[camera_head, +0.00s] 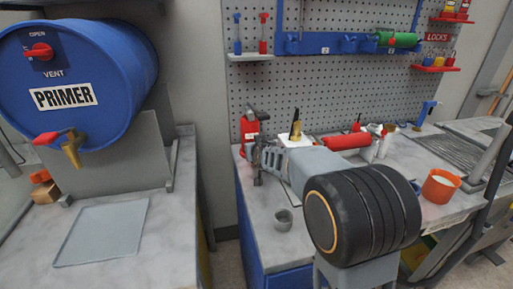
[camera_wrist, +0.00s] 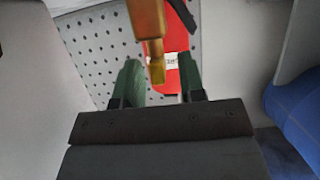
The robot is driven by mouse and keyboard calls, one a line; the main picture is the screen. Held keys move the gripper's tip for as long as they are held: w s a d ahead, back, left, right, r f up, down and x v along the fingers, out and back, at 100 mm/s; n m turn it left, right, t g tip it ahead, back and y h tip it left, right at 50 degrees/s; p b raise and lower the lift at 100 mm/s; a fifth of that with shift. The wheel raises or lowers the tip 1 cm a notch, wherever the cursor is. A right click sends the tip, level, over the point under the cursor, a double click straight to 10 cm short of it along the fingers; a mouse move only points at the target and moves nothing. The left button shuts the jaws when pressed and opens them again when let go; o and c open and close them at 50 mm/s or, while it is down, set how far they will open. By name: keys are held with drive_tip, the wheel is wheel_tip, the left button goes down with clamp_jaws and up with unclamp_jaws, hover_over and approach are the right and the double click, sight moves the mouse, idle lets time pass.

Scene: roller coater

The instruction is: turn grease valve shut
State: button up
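In the wrist view, a brass-coloured stem (camera_wrist: 148,25) comes in from the top and its end lies between my gripper's (camera_wrist: 158,72) two green fingers. The fingers stand apart, with a visible gap on either side of the stem. Behind it is a red body (camera_wrist: 177,68) with a white label that I cannot read fully. In the head view, my gripper (camera_head: 258,164) is a small dark shape over the right bench, just below a red body (camera_head: 249,129) near the pegboard. I cannot make out a grease valve handle or its position.
A blue PRIMER drum (camera_head: 88,75) with a brass tap (camera_head: 72,152) stands at left. The pegboard (camera_head: 330,90) rises behind.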

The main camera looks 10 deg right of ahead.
clamp_jaws()
